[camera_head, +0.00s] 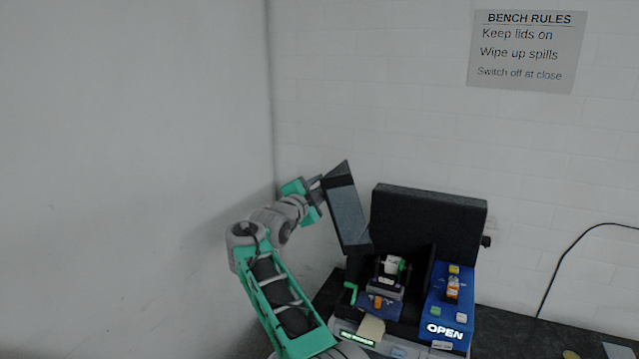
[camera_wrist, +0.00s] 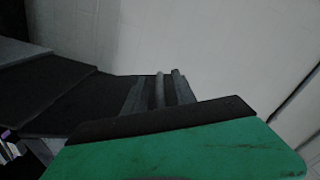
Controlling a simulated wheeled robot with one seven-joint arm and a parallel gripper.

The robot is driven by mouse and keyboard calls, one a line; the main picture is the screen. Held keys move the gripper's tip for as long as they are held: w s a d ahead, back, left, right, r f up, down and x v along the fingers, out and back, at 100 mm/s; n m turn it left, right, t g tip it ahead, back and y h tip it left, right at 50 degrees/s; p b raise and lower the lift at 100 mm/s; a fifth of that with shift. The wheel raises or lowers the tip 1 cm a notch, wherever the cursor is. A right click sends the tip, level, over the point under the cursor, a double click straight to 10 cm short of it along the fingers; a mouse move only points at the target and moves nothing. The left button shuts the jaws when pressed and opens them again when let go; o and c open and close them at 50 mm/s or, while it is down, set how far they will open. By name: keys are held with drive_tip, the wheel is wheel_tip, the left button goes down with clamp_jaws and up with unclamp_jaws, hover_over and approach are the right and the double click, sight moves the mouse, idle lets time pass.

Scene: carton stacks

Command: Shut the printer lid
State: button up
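A broad black panel (camera_head: 428,222), seemingly the printer lid, stands raised at the back of the dark printer. In front of it are the printer's inner parts (camera_head: 387,280), with a white piece and green knobs. A blue side panel (camera_head: 440,300) shows the lit word OPEN. My gripper (camera_head: 319,183) is up and left of the raised panel, apart from it, beside a tilted grey-and-black slab (camera_head: 347,207). Whether it touches the slab is unclear. In the wrist view my gripper's grey fingers (camera_wrist: 160,92) show past its green body; their gap is hard to read.
A dark bench (camera_head: 530,335) extends right of the printer, with a black cable (camera_head: 565,255) against the brick wall. A plain wall (camera_head: 130,150) stands close at left. A rules sign (camera_head: 526,50) hangs above. The space above the printer is clear.

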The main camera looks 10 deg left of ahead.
clamp_jaws()
drive_tip(key=shift+r, duration=0.15)
idle(1.2)
